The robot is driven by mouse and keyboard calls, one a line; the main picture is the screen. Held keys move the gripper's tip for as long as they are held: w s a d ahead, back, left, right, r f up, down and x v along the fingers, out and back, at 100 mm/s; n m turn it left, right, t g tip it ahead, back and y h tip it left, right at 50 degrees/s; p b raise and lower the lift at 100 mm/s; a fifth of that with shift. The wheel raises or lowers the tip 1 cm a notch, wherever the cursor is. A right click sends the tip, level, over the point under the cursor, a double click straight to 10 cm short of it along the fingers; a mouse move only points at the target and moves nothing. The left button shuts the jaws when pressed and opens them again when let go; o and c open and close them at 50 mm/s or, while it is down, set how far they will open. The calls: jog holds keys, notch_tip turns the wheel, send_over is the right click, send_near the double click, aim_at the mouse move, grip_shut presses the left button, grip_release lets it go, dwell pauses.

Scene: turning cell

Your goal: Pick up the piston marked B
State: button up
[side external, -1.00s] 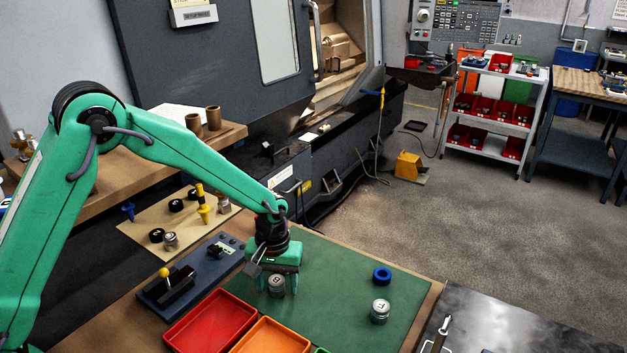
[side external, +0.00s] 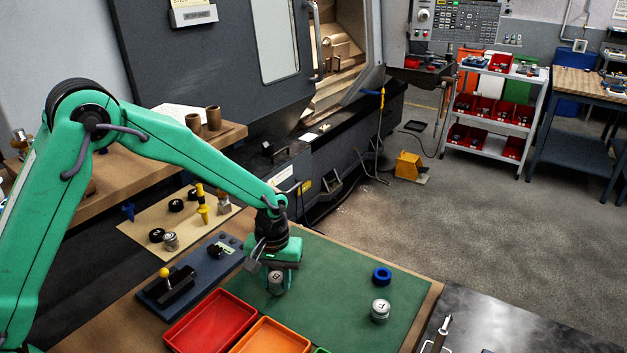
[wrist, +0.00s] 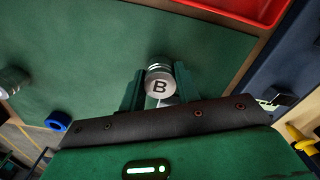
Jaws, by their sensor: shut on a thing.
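The piston marked B (side external: 276,281) is a small silver cylinder on the green mat (side external: 335,290), with a dark B on its face. In the wrist view the piston (wrist: 159,86) sits between the two green fingers, its letter facing the camera. My gripper (side external: 280,284) is shut on it; in the wrist view my gripper (wrist: 160,88) has a finger at either side of it. Whether the piston's lower end touches the mat is hard to tell. A second silver piston (side external: 380,311) with another letter stands on the mat to the right.
A blue ring (side external: 382,275) lies on the mat near the second piston. A red tray (side external: 175,338) and an orange tray (side external: 245,345) stand at the front left. A dark lever box (side external: 172,290) is left of my gripper. The mat's right half is mostly clear.

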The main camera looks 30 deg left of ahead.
aim_at(277, 278)
jog(key=r, duration=0.3)
jog(key=shift+s+d+r, duration=0.15)
jog(key=shift+d+r, duration=0.1)
jog(key=s+d+r, duration=0.6)
jog(key=s+d, duration=0.1)
jog(key=s, duration=0.1)
jog(key=shift+d+r, duration=0.25)
jog(key=shift+d, duration=0.1)
jog(key=shift+w+d, duration=0.15)
